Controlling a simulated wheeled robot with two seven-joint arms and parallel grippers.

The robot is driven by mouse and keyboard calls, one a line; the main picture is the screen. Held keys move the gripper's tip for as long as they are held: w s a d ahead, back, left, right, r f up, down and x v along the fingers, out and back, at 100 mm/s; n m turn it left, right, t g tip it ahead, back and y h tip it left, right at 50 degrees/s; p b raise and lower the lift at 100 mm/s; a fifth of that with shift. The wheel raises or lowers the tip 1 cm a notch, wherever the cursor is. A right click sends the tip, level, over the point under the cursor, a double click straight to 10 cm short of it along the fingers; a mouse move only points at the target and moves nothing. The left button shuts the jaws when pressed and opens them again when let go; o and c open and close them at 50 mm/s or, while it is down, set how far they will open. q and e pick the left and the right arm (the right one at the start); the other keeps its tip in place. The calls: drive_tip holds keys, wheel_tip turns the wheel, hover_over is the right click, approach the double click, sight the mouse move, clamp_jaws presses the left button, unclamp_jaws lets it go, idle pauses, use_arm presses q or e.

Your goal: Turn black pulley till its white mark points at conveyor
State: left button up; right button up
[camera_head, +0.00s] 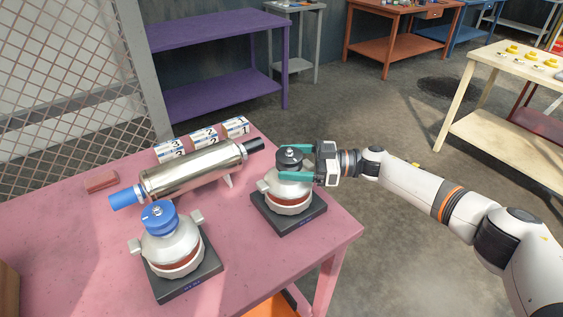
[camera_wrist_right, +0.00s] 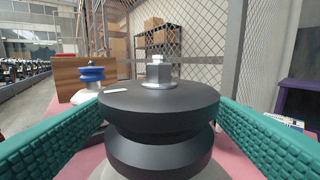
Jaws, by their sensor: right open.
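The black pulley (camera_head: 289,155) sits on top of a silver unit (camera_head: 288,188) on a dark base at the right end of the pink bench. In the right wrist view the pulley (camera_wrist_right: 160,112) fills the middle, with a steel nut on top. Its white mark (camera_wrist_right: 117,90) lies near the rim at the left of that view. My right gripper (camera_head: 302,162) is open, with green fingers on both sides of the pulley; contact cannot be told. The conveyor (camera_wrist_right: 25,92) appears at the far left of the wrist view, carrying dark parts. My left gripper is out of view.
A second unit with a blue pulley (camera_head: 159,217) stands at the bench's front left. A silver cylinder (camera_head: 192,171) with blue and black ends lies behind, near small boxes (camera_head: 205,138) and a red block (camera_head: 101,182). The pink bench (camera_head: 70,237) is bare at left.

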drive_tip(key=d+b, duration=0.1)
drive_tip(key=d, duration=0.8)
drive_tip(key=shift+d+b, duration=0.15)
drive_tip(key=shift+b, duration=0.15)
